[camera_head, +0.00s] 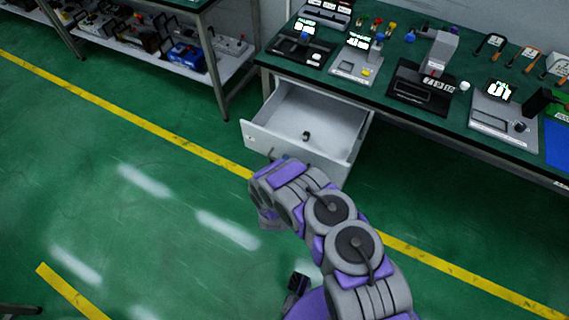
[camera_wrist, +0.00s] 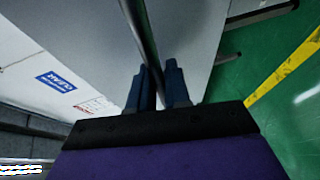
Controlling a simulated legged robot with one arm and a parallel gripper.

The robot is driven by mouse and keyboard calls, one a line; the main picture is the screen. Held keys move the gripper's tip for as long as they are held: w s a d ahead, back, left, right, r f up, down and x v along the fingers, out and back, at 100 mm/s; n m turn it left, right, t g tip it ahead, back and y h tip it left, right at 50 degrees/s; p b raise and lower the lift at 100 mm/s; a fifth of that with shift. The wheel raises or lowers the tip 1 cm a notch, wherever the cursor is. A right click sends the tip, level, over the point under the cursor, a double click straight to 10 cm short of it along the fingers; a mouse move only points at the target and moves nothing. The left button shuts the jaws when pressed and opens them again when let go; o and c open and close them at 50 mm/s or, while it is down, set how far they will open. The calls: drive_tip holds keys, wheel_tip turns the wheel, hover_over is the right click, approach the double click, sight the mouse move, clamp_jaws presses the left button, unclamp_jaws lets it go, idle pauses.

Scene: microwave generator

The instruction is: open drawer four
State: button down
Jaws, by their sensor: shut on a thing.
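In the wrist view a grey metal bar handle (camera_wrist: 143,30) runs along a pale drawer front (camera_wrist: 190,40). My gripper (camera_wrist: 160,75) has its two dark blue fingers either side of this handle and is shut on it. In the head view my arm reaches to the drawer's front face, and the fingers are mostly hidden behind the arm.
The workbench (camera_head: 400,30) carries several devices along its top. A shelf rack (camera_head: 165,50) with more equipment stands at the upper left. The green floor (camera_head: 130,210) with yellow lines is clear on the left.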

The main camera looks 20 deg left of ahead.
drive_tip(key=shift+s+d+f, duration=0.1)
drive_tip(key=shift+f, duration=0.15)
drive_tip(key=c, duration=1.3)
unclamp_jaws()
drive_tip(key=shift+o, duration=0.7)
drive_tip(key=shift+r, duration=0.1)
drive_tip(key=p+v, duration=0.6)
drive_tip(key=v, duration=1.1)
